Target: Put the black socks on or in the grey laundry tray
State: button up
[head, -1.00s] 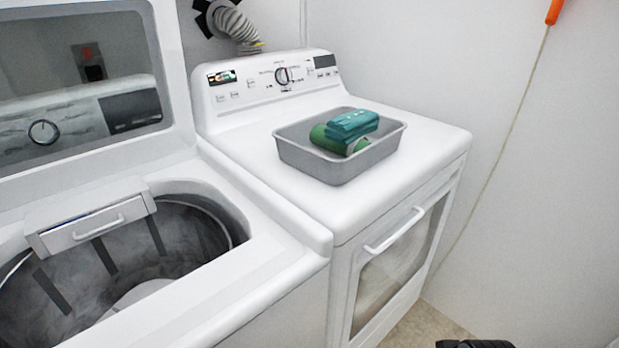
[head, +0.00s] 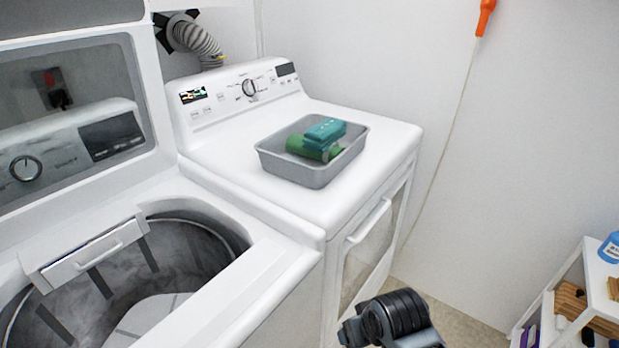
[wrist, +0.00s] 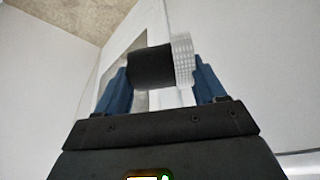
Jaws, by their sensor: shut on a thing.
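The black socks (wrist: 152,69) are a dark bundle with a white textured end, held between the blue fingers of my gripper (wrist: 162,66) in the wrist view. My gripper is shut on them. The grey laundry tray (head: 310,174) sits on top of the white dryer in the head view. A folded teal item (head: 325,130) and a green item (head: 303,147) lie in it. My dark arm shows low in the head view, below and right of the tray. I cannot make out the socks in that view.
The white dryer (head: 375,143) has bare top around the tray. On its left stands an open washer (head: 262,290) with its lid raised. A white shelf (head: 541,300) with bottles stands at the lower right. A cord with an orange end (head: 485,17) hangs on the wall.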

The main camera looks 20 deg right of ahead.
notch_tip(320, 180, up, 2)
jog(key=shift+a+r+p, duration=0.1)
jog(key=shift+p, duration=0.35)
jog(key=shift+s+f, duration=0.2)
jog(key=shift+f, duration=0.2)
jog(key=shift+w, duration=0.1)
